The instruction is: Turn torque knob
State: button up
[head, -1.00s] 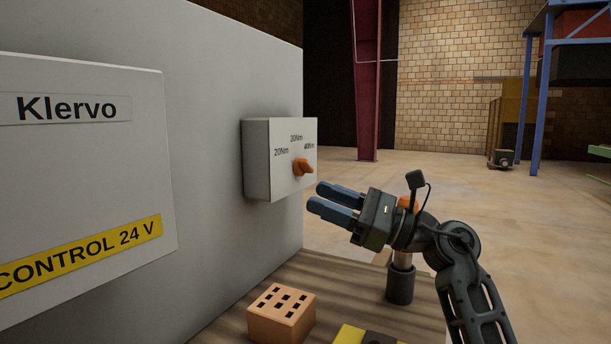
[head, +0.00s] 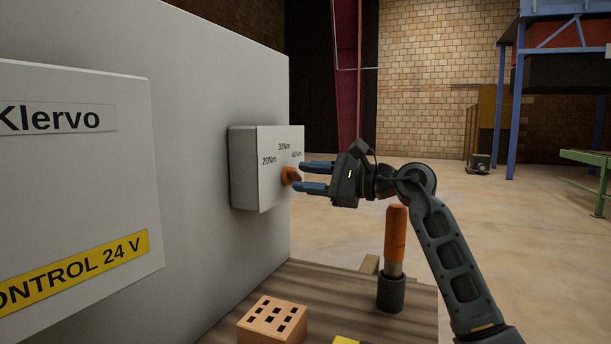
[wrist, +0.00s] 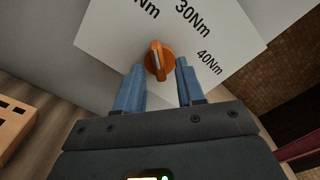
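The orange torque knob (head: 290,176) sits on the face of a grey box (head: 243,170) mounted on the large grey panel. The labels 20Nm, 30Nm and 40Nm are printed around it. In the wrist view the knob (wrist: 158,60) shows a pale pointer line on its raised grip. My gripper (head: 302,177) is open, with its blue fingers pointing at the box face. In the wrist view the fingertips (wrist: 160,66) are apart, one on each side of the knob's lower part. I cannot tell whether either finger touches the knob.
A wooden bench (head: 330,290) below holds an orange block with holes (head: 272,322) and an orange-handled tool (head: 395,235) in a dark holder. A cabinet marked Klervo (head: 75,180) is at left. Open floor lies to the right.

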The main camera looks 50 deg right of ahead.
jog(key=shift+w+a, duration=0.2)
jog(key=shift+w, duration=0.2)
jog(key=shift+c, duration=0.3)
grip_shut()
